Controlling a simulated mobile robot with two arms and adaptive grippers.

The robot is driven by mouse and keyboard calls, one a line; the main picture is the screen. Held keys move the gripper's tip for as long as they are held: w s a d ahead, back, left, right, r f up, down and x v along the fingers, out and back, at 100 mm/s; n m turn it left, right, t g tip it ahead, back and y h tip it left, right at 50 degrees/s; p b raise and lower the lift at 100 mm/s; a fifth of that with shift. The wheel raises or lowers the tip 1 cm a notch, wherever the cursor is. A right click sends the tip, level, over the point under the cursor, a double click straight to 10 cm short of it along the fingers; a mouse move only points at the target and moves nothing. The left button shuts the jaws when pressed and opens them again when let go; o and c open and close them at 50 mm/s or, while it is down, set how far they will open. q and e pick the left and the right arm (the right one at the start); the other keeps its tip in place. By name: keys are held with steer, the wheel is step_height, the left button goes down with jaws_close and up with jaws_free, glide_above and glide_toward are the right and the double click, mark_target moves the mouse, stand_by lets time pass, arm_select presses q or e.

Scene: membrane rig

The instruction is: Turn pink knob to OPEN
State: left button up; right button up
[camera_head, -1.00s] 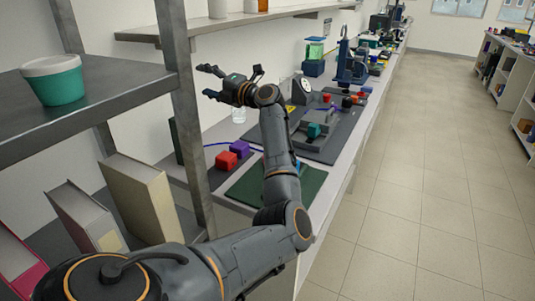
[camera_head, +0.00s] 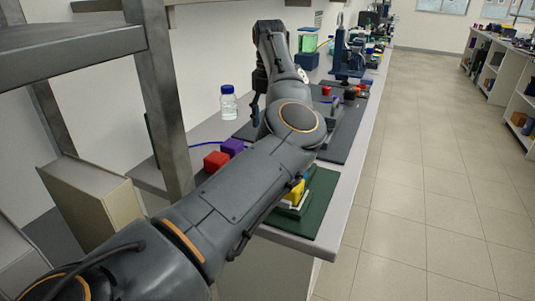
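I cannot make out a pink knob; my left arm covers the middle of the bench rig. Small red (camera_head: 326,91) and black (camera_head: 350,95) knob-like parts show on the dark grey rig plate (camera_head: 346,130), right of my arm. My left arm comes in from the lower left and reaches over the bench. My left gripper (camera_head: 256,100) is mostly hidden behind the forearm. Only a dark finger-like part shows, pointing down above the back of the bench, and whether it is open is hidden. My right gripper is not in view.
A clear bottle with a blue cap (camera_head: 228,102) stands at the back. Red (camera_head: 216,161) and purple (camera_head: 232,147) blocks sit left of my arm. A yellow block (camera_head: 295,192) is on a green mat (camera_head: 318,205). A shelf post (camera_head: 160,95) stands close at left. The aisle at right is clear.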

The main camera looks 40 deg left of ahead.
arm_select(q)
steer(key=f, duration=0.4)
steer(key=shift+w+a+f, duration=0.15)
steer(key=shift+a+f, duration=0.1)
steer(key=shift+f, duration=0.1)
step_height(320, 180, down, 5)
steer(key=shift+f+p, duration=0.1)
steer(key=shift+p, duration=0.2)
steer(key=shift+f, duration=0.45)
steer(key=c, duration=1.1)
steer(key=shift+c, duration=0.2)
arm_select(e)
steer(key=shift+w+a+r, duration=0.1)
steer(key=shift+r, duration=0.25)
